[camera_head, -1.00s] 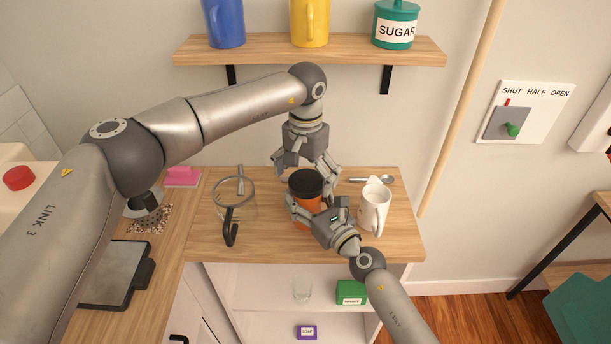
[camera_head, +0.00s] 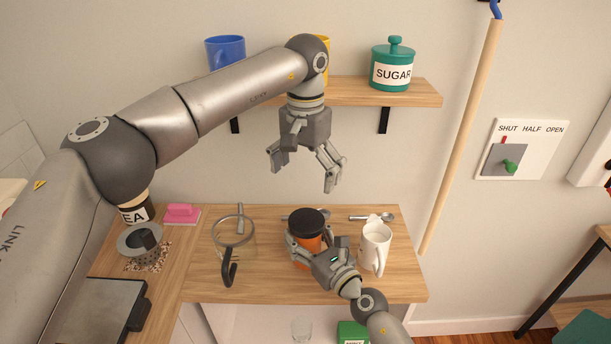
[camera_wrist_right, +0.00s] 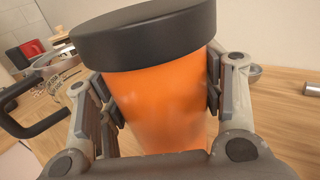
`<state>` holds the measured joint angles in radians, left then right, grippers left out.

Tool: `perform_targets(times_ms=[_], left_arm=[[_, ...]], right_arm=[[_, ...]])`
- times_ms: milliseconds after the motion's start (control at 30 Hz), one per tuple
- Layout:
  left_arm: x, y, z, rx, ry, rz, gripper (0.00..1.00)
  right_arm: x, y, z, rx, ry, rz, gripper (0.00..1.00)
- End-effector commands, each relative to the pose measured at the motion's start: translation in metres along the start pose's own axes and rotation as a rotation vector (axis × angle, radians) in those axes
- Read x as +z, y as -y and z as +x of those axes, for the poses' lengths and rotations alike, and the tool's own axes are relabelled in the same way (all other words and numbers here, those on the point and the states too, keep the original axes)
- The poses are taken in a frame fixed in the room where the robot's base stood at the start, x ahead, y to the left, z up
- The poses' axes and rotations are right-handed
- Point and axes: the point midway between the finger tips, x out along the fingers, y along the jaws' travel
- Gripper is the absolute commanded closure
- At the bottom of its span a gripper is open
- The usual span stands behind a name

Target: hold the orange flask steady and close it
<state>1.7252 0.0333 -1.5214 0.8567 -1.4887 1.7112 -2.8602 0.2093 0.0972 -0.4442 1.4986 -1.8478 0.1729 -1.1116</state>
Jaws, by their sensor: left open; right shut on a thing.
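The orange flask (camera_head: 309,243) stands on the wooden counter with a black lid (camera_head: 307,222) on its top. In the right wrist view the orange body (camera_wrist_right: 160,105) fills the middle, and the black lid (camera_wrist_right: 145,35) sits over it. My right gripper (camera_head: 307,252) is shut on the flask's body, with its fingers on both sides below the lid. My left gripper (camera_head: 304,175) is open and empty, in the air above the flask and clear of the lid. How tightly the lid sits cannot be told.
A white mug (camera_head: 374,248) stands close to the right of the flask. A glass vessel with a black handle (camera_head: 229,268) stands to its left. Spoons lie behind, one at the back right (camera_head: 370,217).

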Motion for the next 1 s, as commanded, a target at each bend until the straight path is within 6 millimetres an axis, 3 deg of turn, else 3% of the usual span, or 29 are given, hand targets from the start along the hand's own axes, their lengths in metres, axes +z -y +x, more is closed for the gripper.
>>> perform_targets(times_ms=[33,67,233,667,867,1000], left_arm=[[0.0,0.0,0.0,0.0,0.0,0.0,0.02],[0.0,0.0,0.0,0.0,0.0,0.0,0.02],[0.0,0.0,0.0,0.0,0.0,0.0,0.02],[0.0,0.0,0.001,0.0,0.0,0.0,0.02],[0.0,0.0,0.001,0.0,0.0,0.0,0.02],[0.0,0.0,0.001,0.0,0.0,0.0,0.02]], right_arm=[[-0.001,-0.001,0.0,0.001,-0.002,0.001,1.0],[-0.001,-0.001,0.0,0.001,-0.002,0.001,0.35],[-0.001,0.0,0.0,0.001,-0.001,0.001,0.13],[-0.001,0.0,-0.004,0.0,-0.001,0.0,0.13],[-0.002,0.0,-0.03,0.0,-0.002,0.0,0.13],[-0.002,0.0,-0.058,0.0,-0.004,0.0,0.13]])
